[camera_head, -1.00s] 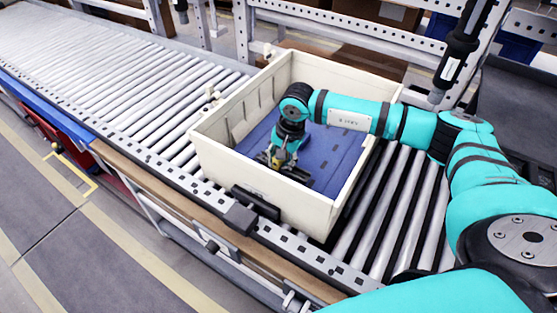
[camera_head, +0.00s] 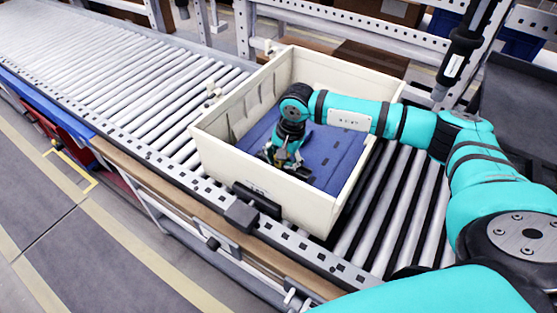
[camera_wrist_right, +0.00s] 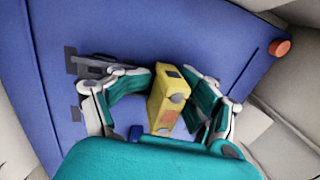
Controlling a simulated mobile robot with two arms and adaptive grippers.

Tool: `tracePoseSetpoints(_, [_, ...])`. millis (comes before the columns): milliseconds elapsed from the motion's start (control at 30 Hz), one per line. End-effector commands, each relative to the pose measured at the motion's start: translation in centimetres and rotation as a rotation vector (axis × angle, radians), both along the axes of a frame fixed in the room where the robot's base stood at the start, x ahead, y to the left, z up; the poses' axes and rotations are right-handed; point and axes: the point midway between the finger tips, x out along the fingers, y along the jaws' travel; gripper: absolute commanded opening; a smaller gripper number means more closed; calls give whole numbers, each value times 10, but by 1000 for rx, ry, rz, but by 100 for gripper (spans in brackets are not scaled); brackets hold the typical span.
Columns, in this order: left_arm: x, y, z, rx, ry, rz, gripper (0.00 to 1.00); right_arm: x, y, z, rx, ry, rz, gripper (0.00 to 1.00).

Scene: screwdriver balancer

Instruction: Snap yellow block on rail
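The yellow block (camera_wrist_right: 170,100) shows in the right wrist view between the two fingers of my right gripper (camera_wrist_right: 170,78). Both fingertips sit against its sides, and it stands slightly tilted in the picture. A dark grey rail-like piece (camera_wrist_right: 92,64) lies on the blue panel (camera_wrist_right: 200,28) just left of the fingers, partly hidden by the left one. I cannot tell whether the block touches it. In the head view my right gripper (camera_head: 280,157) reaches down into the cream crate (camera_head: 215,155), low over the blue panel. My left gripper is not in view.
The crate stands on a roller conveyor (camera_head: 130,75). A black hanging tool (camera_head: 458,55) is at upper right.

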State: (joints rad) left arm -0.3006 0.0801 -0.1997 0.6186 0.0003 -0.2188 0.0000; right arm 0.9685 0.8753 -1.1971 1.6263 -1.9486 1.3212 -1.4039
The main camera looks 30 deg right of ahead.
Motion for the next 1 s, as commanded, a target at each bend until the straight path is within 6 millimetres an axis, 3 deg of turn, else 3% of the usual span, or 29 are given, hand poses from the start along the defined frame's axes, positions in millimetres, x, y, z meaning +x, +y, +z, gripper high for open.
tracePoseSetpoints(67, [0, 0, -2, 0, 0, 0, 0, -5, -1, 0, -2, 11, 1, 55])
tracePoseSetpoints(400, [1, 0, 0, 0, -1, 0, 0, -7, 0, 54, -10, 2, -1, 55])
tracePoseSetpoints(600, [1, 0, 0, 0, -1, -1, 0, -8, 1, 75, -12, 1, -1, 55])
tracePoseSetpoints(933, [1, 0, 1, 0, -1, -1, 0, -8, 2, 80, -12, 0, -2, 55])
tracePoseSetpoints(1000, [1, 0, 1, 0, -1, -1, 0, -7, 2, 81, -12, 0, -3, 48])
